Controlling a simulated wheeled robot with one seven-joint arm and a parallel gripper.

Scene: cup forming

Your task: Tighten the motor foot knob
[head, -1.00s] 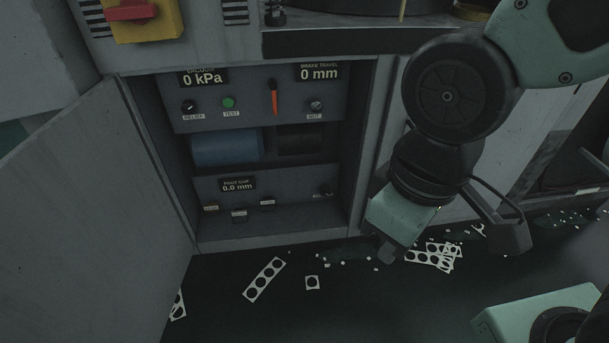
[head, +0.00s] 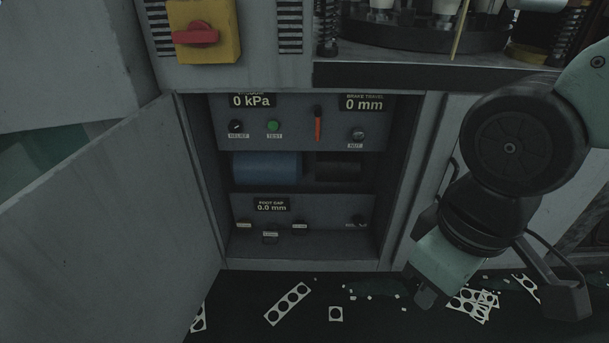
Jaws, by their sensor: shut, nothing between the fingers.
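A small dark knob (head: 358,220) sits at the right end of the lower panel inside the open cabinet; its label is too small to read. It probably is the motor foot knob. The foot gap display (head: 271,205) on the same panel reads 0.0 mm. My gripper (head: 425,296) is outside the cabinet, to the right of and below the knob in the picture. It points downward, is shut and holds nothing. It is apart from the knob, and its fingertips show only small and dark.
The cabinet door (head: 100,225) stands open at the left. The upper panel has a green test button (head: 273,126), an orange lever (head: 318,125) and a nut knob (head: 358,133). A blue cylinder (head: 266,167) lies between the panels. Punched scraps (head: 288,303) litter the floor.

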